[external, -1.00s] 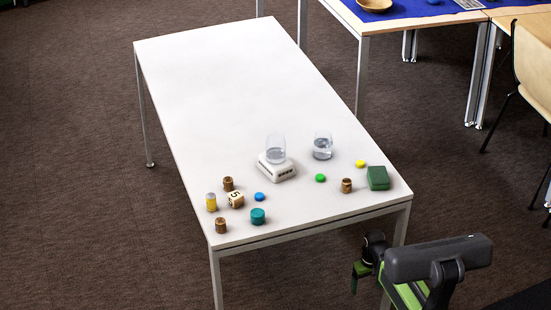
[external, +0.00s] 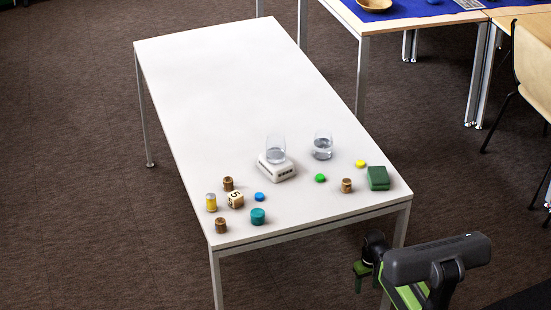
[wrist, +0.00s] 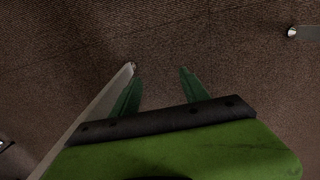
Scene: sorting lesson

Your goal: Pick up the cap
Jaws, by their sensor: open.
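I cannot tell which one the task names. My gripper (wrist: 158,75) is open and empty in the wrist view, its two green fingers apart over the carpet. In the external view my gripper (external: 361,277) hangs off the near right edge of the table, apart from all three pieces. No cap shows in the wrist view.
A dark green box (external: 378,178) and a brown cylinder (external: 347,185) flank the yellow piece. Two glasses, one (external: 276,149) on a white block (external: 277,168), stand behind. The table's far half is clear.

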